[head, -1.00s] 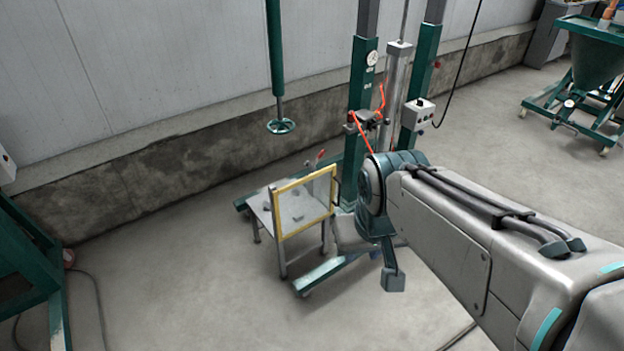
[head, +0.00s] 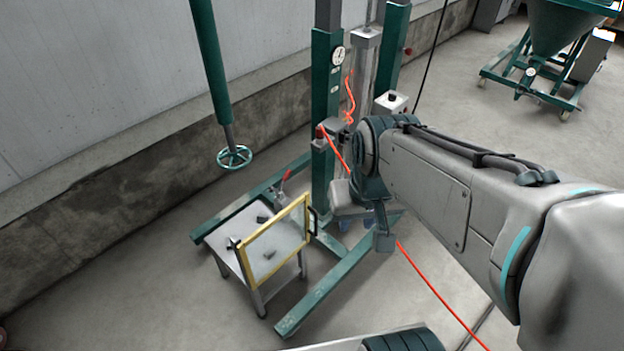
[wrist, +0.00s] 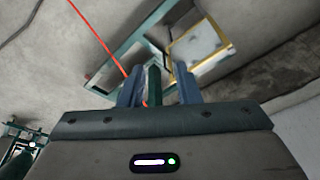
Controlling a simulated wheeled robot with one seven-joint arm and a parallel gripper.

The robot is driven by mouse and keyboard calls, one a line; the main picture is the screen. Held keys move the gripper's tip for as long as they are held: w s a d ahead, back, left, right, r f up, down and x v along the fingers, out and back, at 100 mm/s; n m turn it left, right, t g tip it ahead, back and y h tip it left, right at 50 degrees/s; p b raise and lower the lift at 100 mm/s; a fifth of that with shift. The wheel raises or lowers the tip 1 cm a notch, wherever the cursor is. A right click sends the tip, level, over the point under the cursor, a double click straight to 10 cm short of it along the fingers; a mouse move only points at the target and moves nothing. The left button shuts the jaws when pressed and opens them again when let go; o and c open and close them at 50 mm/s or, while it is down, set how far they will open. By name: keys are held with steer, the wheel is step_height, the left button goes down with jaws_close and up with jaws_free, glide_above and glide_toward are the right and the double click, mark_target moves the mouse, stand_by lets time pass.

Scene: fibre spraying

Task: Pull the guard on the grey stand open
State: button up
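The guard (head: 262,250), a clear panel in a yellow frame, stands upright along the near side of the small grey stand (head: 262,297). A dark handle (head: 314,221) is on its right edge. In the wrist view the yellow-framed guard (wrist: 172,52) shows beyond the fingers, apart from them. My gripper (wrist: 158,84) has two blue-grey fingers spread apart, with a dark green strip visible between them; I cannot tell what that strip belongs to. No contact with the guard shows. In the head view I cannot make out the fingertips.
A green machine frame with a tall column (head: 325,120) and floor beams (head: 325,290) stands behind and right of the stand. A red hose (head: 430,277) runs across the floor. A green pole with a handwheel (head: 234,157) hangs at left. Floor left of the stand is clear.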

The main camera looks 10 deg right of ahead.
steer(key=w+f+m+g+y+b, duration=0.1)
steer(key=w+f+m+y+b, duration=0.3)
steer(key=f, duration=0.6)
steer(key=w+f+m+g+y+b, duration=0.1)
steer(key=w+f+m+y+b, duration=0.2)
steer(key=w+f, duration=0.45)
steer(key=w+f+m+g+y+b, duration=0.15)
steer(key=w+f+m+b, duration=0.3)
steer(key=f, duration=0.65)
steer(key=w+d+f+m+t+y+b, duration=0.25)
steer(key=w+f+m+t, duration=0.2)
steer(key=f, duration=0.25)
steer(key=w+d+f+m+t+y+b, duration=0.1)
steer(key=w+d+f+m+t+b, duration=0.3)
steer(key=f, duration=0.4)
steer(key=w+d+f+m+t+y+b, duration=0.1)
steer(key=w+d+f+m+t+b, duration=0.2)
steer(key=f+m, duration=0.35)
steer(key=t+b, duration=0.2)
glide_above(316, 234)
steer(key=shift+w+f+n, duration=0.25)
steer(key=shift+w, duration=0.1)
jaws_close()
